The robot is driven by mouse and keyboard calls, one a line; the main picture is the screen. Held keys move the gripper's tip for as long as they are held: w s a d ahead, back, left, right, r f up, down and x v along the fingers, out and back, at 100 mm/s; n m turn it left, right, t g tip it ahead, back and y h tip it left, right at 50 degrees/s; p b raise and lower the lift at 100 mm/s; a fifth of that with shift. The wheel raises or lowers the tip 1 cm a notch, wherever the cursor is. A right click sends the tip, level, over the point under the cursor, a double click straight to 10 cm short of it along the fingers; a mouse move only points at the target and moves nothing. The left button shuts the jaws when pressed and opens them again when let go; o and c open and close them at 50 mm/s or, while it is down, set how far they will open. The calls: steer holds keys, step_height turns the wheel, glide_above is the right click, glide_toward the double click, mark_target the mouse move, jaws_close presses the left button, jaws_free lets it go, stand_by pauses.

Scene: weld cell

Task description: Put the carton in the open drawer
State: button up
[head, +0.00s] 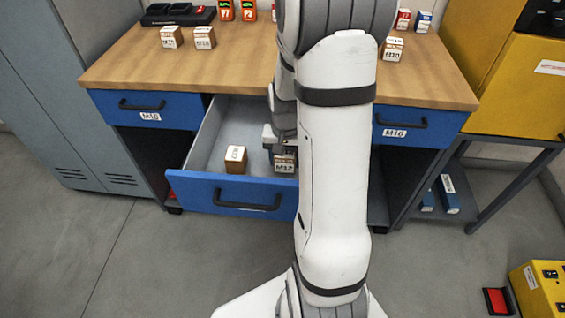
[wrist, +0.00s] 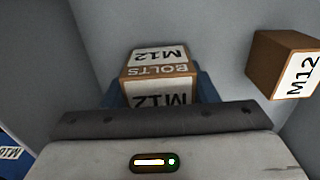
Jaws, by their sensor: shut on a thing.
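The open drawer (head: 232,194) has a blue front with a black handle and a grey inside, and is pulled out below the bench top. My gripper (head: 283,154) reaches down into its right part and is shut on a brown and white M12 carton (head: 284,165). In the wrist view this carton (wrist: 160,66) shows "BOLTS" and "M12" between the fingers. I cannot tell whether it touches the drawer floor. A second M12 carton (head: 236,159) sits in the drawer to the left, apart from the held one; it also shows at the right of the wrist view (wrist: 285,65).
The wooden bench top (head: 140,65) carries several cartons (head: 204,38), orange items (head: 226,10) and a dark tray (head: 178,15). Shut blue drawers labelled M16 flank the open one. A grey locker (head: 60,110) stands left, a yellow cabinet (head: 505,85) right.

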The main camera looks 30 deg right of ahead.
steer(key=shift+f, duration=0.8)
steer(key=shift+f, duration=0.15)
steer(key=o, duration=1.3)
